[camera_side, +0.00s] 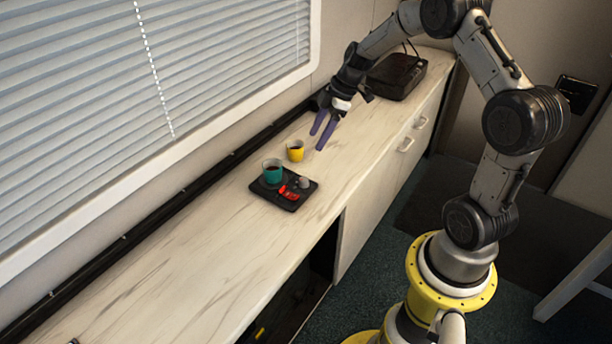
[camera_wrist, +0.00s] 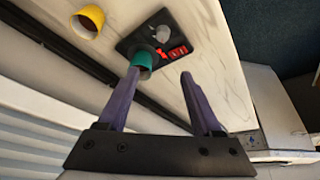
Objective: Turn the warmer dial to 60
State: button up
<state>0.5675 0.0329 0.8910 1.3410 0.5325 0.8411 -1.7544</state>
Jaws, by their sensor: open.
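The warmer (camera_side: 290,204) is a small black plate on the counter in the side view. It carries a teal cup (camera_side: 272,172), a red lit display (camera_side: 288,193) and a grey dial (camera_side: 304,182). The dial also shows in the wrist view (camera_wrist: 162,33), beside the red display (camera_wrist: 178,51). The digits and the dial's setting are too small to read. My gripper (camera_side: 320,138) is open and empty, with its purple fingers above the counter, behind the yellow cup and apart from the warmer. The fingers also show in the wrist view (camera_wrist: 160,74).
A yellow cup (camera_side: 295,150) with dark contents stands just behind the warmer, near the teal cup. A black box-shaped device (camera_side: 396,76) sits at the counter's far end. Window blinds (camera_side: 150,80) line the left side. The front stretch of counter (camera_side: 170,270) is clear.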

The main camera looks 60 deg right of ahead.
aim_at(304, 179)
jog(key=shift+m, duration=0.3)
jog(key=x, duration=0.4)
jog(key=s+d+x, duration=0.1)
jog(key=x, duration=0.4)
jog(key=f+x, duration=0.1)
jog(key=x, duration=0.4)
jog(key=shift+s+d+f, duration=0.2)
jog(key=shift+s, duration=0.05)
jog(key=shift+c, duration=0.2)
grip_shut()
